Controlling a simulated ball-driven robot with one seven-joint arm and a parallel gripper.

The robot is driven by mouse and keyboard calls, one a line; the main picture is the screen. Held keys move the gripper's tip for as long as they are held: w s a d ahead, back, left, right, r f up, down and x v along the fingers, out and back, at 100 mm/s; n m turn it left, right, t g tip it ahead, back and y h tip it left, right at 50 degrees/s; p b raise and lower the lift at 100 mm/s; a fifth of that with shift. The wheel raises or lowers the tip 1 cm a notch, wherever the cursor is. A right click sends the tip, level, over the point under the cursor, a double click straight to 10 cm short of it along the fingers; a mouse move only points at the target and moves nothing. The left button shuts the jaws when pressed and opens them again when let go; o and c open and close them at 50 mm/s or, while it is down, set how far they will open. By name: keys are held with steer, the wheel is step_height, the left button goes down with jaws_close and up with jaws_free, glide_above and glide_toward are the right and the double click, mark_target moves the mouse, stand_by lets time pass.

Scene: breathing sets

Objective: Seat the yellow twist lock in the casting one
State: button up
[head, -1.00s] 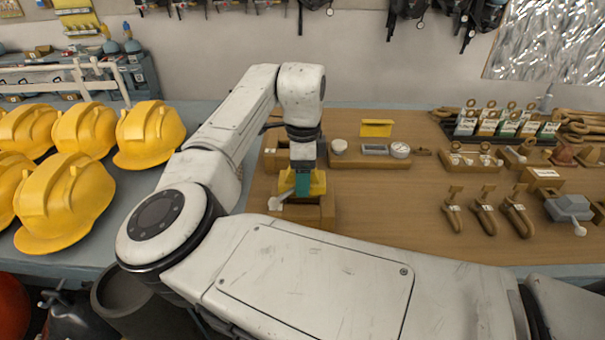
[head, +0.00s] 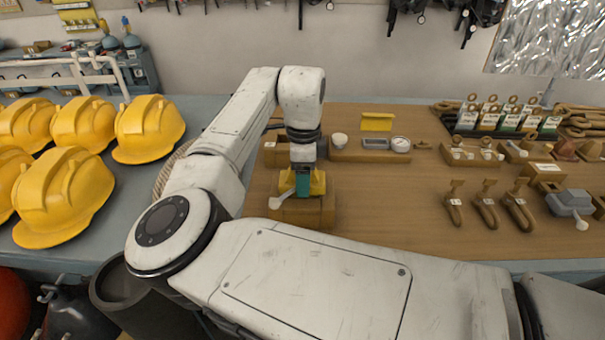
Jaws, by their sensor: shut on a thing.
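The yellow twist lock (head: 318,183) is in my gripper (head: 303,188), whose teal fingers are shut on it and hide its middle. A pale lever with a rounded end (head: 277,202) sticks out from it to the left and toward the front. A brown block-like casting (head: 308,216) is directly under the lock on the wooden board. The lock is upright at the casting's top; I cannot tell whether it is seated or just resting there, as its lower part is hidden. I cannot read which casting is one.
Behind are a gauge bar (head: 370,157) and a yellow card (head: 377,122). Hooked brown tools (head: 485,210) and a grey box (head: 572,203) stand to the right. Yellow helmets (head: 150,130) fill the left bench. The middle of the board (head: 390,215) is clear.

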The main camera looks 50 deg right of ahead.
steer(key=shift+f, duration=0.65)
steer(key=o, duration=1.6)
steer(key=shift+f, duration=0.1)
step_height(320, 180, up, 11)
steer(key=shift+f+b, duration=0.1)
steer(key=shift+b, duration=0.95)
